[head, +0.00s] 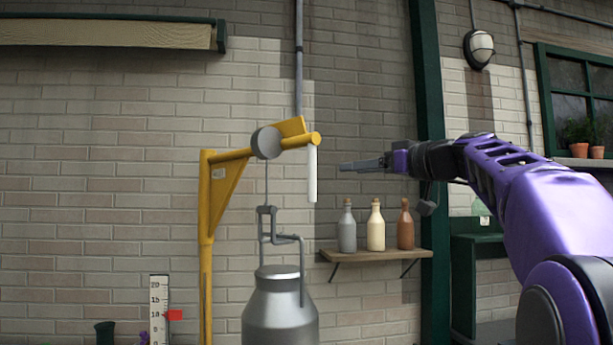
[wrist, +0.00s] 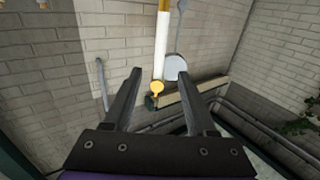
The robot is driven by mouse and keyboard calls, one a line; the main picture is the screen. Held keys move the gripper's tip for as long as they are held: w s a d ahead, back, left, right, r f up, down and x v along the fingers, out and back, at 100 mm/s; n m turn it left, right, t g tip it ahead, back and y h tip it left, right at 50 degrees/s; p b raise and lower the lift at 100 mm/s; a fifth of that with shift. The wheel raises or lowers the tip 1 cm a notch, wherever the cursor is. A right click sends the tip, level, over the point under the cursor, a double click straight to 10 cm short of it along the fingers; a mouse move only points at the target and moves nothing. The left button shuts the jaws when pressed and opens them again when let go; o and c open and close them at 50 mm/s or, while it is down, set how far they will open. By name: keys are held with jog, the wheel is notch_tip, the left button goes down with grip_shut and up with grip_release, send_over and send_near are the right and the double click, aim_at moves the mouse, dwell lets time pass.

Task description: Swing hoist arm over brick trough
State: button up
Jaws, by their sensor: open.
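The yellow hoist arm (head: 232,155) reaches right from its upright yellow post (head: 206,270), with a grey pulley disc (head: 266,142) on it. A white handle (head: 312,174) hangs from its right end. A metal churn (head: 280,315) hangs below the pulley by a cable and hook. My gripper (head: 342,167) points left, with a small gap between its tips and the handle. In the wrist view my gripper (wrist: 160,74) is open and empty; the white handle (wrist: 162,45) appears between the fingers but beyond the tips. I cannot make out a brick trough.
A wall shelf (head: 375,256) with three bottles sits below my gripper, close to a green post (head: 428,100). A marked scale with a red pointer (head: 160,308) stands at lower left. A brick wall lies behind the hoist.

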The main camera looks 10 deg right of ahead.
aim_at(315, 172)
jog(key=p+x, duration=0.6)
jog(key=x, duration=0.9)
jog(key=shift+w+a, duration=0.25)
jog(key=shift+a, duration=0.05)
jog(key=shift+w+a, duration=0.35)
jog(key=shift+w, duration=0.2)
jog(key=shift+f, duration=0.1)
grip_shut()
